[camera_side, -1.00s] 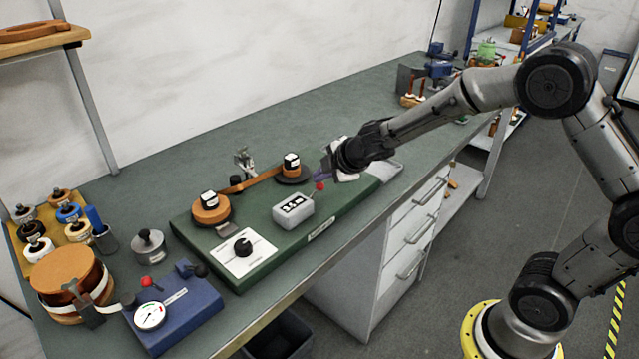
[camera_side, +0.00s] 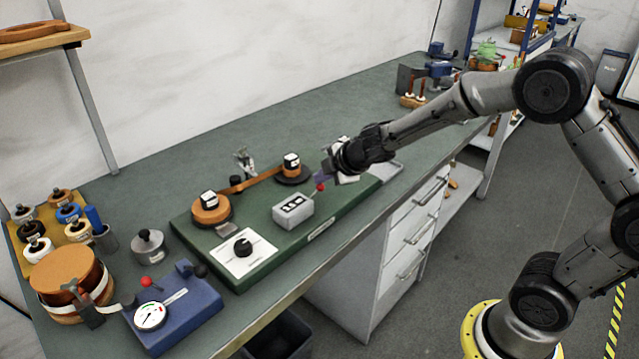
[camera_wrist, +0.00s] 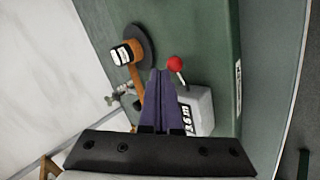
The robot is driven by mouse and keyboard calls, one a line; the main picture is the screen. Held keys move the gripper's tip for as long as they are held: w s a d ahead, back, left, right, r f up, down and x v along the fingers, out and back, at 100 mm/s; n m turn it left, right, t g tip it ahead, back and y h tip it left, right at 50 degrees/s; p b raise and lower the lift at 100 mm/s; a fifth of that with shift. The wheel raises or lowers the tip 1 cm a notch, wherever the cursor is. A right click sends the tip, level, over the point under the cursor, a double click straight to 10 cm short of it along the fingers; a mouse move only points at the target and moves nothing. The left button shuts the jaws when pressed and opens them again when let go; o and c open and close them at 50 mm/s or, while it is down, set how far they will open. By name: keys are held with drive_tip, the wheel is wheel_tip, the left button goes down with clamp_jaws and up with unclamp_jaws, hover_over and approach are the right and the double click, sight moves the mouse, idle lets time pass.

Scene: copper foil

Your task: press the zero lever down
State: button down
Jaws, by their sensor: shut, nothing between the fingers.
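A grey counter box (camera_side: 293,209) with a small digit display stands on the green base board (camera_side: 257,277). A short lever with a red ball knob (camera_side: 320,187) rises at the box's right end and looks like the zero lever. In the wrist view the red knob (camera_wrist: 175,64) stands up on its thin stem, just right of my fingertips. My gripper (camera_side: 322,177) is shut and empty, its purple fingers close together just above and behind the knob in the side view. I cannot tell whether the fingers touch it. In the wrist view the fingers (camera_wrist: 161,74) partly hide the counter box (camera_wrist: 197,106).
An orange spool (camera_side: 211,212) and a dark spool (camera_side: 293,176) stand on the board with copper foil between them. A blue gauge (camera_side: 173,309) with another red knob (camera_side: 145,282) sits left. The front bench edge is clear.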

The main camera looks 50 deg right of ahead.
drive_tip(key=shift+d+f, duration=0.3)
drive_tip(key=shift+f, duration=0.55)
idle(1.1)
drive_tip(key=shift+a+r, duration=0.3)
drive_tip(key=shift+r, duration=0.45)
drive_tip(key=shift+a+r, duration=0.3)
drive_tip(key=shift+r, duration=0.45)
drive_tip(key=shift+a+r, duration=0.3)
drive_tip(key=shift+r, duration=0.5)
drive_tip(key=shift+a+r, duration=0.3)
drive_tip(key=shift+r, duration=0.5)
drive_tip(key=shift+a+r, duration=0.3)
drive_tip(key=shift+r, duration=0.5)
